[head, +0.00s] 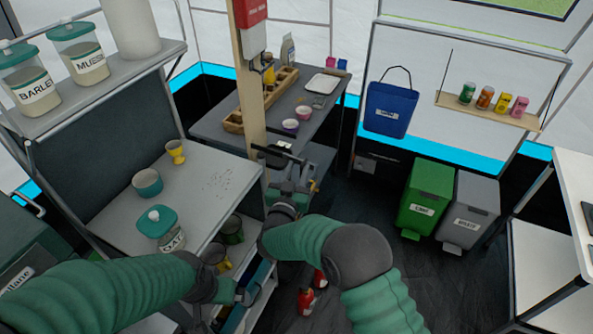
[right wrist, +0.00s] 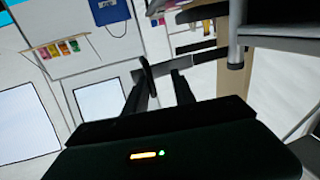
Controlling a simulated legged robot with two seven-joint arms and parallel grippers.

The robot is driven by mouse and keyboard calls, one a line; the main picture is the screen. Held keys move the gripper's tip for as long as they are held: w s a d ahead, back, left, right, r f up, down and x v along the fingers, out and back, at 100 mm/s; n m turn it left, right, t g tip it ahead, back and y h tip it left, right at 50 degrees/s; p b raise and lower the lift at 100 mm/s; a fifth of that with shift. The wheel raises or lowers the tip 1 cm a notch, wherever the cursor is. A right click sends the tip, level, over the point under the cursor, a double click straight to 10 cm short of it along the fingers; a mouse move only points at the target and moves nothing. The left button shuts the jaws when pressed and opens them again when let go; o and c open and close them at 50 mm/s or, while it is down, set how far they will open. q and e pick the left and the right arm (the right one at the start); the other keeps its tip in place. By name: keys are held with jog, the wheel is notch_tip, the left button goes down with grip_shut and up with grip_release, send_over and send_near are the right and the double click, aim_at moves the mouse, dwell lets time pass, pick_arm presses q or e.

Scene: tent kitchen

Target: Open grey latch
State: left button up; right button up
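A grey latch (right wrist: 181,63) shows in the right wrist view as a flat bar with a dark piece, beside a pale wooden post (right wrist: 232,75). In the head view the post (head: 250,100) stands upright at the centre, and the latch is hard to make out behind my gripper. My right gripper (head: 287,163) is at the post; in the right wrist view its two fingers (right wrist: 163,82) are apart, with the bar by their tips. I cannot tell whether they touch it. My left gripper (head: 238,296) is low by the shelving; its fingers are unclear.
A shelf unit with a teal bowl (head: 147,183), a yellow egg cup (head: 175,151) and a lidded oat jar (head: 172,238) stands at the left. A grey table (head: 318,118) is behind the post. Green (head: 426,196) and grey (head: 468,208) bins stand right; the floor before them is clear.

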jog(key=shift+d+r, duration=0.15)
jog(key=shift+r, duration=0.05)
dwell(0.6)
jog(key=shift+f, duration=0.1)
